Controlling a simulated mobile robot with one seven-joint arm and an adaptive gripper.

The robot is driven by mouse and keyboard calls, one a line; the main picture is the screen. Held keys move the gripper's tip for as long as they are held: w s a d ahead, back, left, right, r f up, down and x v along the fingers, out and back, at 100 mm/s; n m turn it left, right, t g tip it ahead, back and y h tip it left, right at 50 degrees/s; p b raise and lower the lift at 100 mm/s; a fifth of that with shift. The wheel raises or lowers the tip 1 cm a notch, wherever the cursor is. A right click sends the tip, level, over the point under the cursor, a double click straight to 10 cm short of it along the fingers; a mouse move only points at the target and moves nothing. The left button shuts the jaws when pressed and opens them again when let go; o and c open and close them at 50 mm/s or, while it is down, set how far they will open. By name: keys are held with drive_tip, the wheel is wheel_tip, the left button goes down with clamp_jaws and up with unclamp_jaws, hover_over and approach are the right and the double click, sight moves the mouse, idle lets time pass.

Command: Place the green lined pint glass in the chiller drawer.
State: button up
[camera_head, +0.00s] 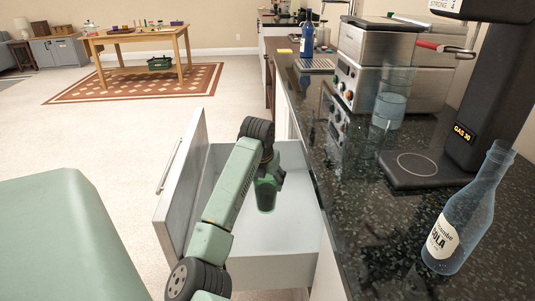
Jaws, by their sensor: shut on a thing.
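The chiller drawer (290,270) stands open at the side of the counter, and its pale inside shows. My arm reaches over the drawer with its end pointing down. My gripper (269,178) is at the arm's end, low over the drawer's inside, and its fingers are hard to make out. A dark green, tapered shape there looks like the green lined pint glass (265,198), roughly upright in my gripper. I cannot tell whether its base touches the drawer floor.
The dark counter (350,235) at right bears a blue cola bottle (465,215), a clear glass (390,105), a black machine (470,120) and a steel machine (375,60). The drawer front (182,180) stands out at left. A wooden table (135,37) on a rug is far off.

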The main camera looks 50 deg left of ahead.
sight(263, 186)
drive_tip(key=shift+s+d+f, duration=0.15)
drive_tip(key=shift+f, duration=0.3)
wheel_tip(263, 186, down, 9)
drive_tip(key=shift+f+p, duration=0.15)
drive_tip(key=shift+p, duration=0.9)
drive_tip(key=shift+f, duration=0.15)
drive_tip(key=o, duration=1.9)
drive_tip(key=b+v, duration=0.2)
drive_tip(key=v, duration=1)
